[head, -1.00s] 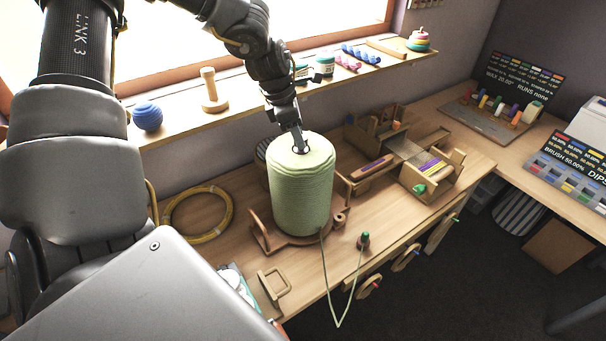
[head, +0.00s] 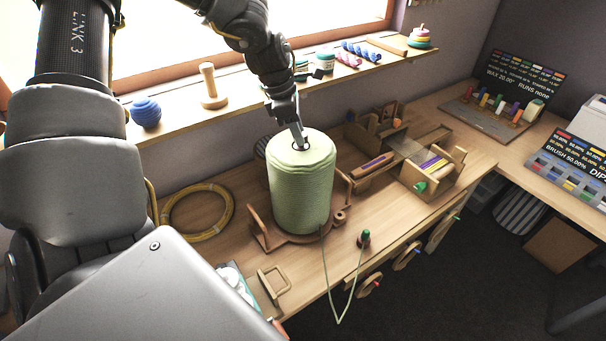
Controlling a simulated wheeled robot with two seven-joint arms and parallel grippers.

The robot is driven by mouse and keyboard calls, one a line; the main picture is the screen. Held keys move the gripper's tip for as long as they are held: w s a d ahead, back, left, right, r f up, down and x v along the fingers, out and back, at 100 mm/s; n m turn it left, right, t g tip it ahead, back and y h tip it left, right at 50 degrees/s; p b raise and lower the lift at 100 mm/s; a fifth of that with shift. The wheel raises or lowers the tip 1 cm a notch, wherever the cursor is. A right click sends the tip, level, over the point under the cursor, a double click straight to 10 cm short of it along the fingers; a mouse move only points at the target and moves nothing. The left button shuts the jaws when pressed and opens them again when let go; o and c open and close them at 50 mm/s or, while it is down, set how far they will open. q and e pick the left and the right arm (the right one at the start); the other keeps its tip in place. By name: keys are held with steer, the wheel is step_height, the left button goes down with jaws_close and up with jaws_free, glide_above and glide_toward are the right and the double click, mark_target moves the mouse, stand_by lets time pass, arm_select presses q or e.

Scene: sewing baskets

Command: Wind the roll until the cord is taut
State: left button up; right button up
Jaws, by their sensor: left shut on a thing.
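The roll (head: 301,190) is a large upright cylinder of pale green cord on a wooden stand (head: 262,232) on the table. My left gripper (head: 299,145) is at the centre of the roll's top, shut on the roll's core; the fingertips are partly hidden in the top hole. The cord (head: 328,285) leaves the roll's lower right, hangs in a slack loop past the table's front edge and rises to a small peg with a green top (head: 364,239). My right gripper is not in view.
A coil of yellow cable (head: 226,218) lies left of the roll. A wooden frame with slots and bobbins (head: 420,172) stands to its right. A wooden handle piece (head: 273,285) is near the front edge. The sill behind holds several small items.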

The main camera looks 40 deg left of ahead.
arm_select(q)
steer(key=shift+a+f+m+g+h+b, duration=0.15)
steer(key=shift+m+g+b, duration=0.1)
steer(key=shift+m+b, duration=0.55)
steer(key=shift+d+m+g+h+b, duration=0.2)
steer(key=shift+m+b, duration=0.25)
steer(key=shift+m, duration=0.55)
stand_by(0.4)
steer(key=shift+w+m, duration=0.1)
steer(key=shift+m, duration=0.5)
steer(key=shift+m+g+b, duration=0.35)
steer(key=shift+m+b, duration=0.05)
steer(key=shift+m, duration=0.2)
steer(key=shift+m, duration=0.3)
steer(key=shift+m+g, duration=0.3)
steer(key=shift+m, duration=0.4)
steer(key=shift+w+m+g+p, duration=0.15)
steer(key=shift+m+g+p, duration=0.25)
steer(key=shift+m, duration=0.5)
steer(key=shift+w+m+g+p, duration=0.1)
steer(key=shift+m+g+p, duration=0.2)
steer(key=shift+m+p, duration=1.65)
stand_by(0.8)
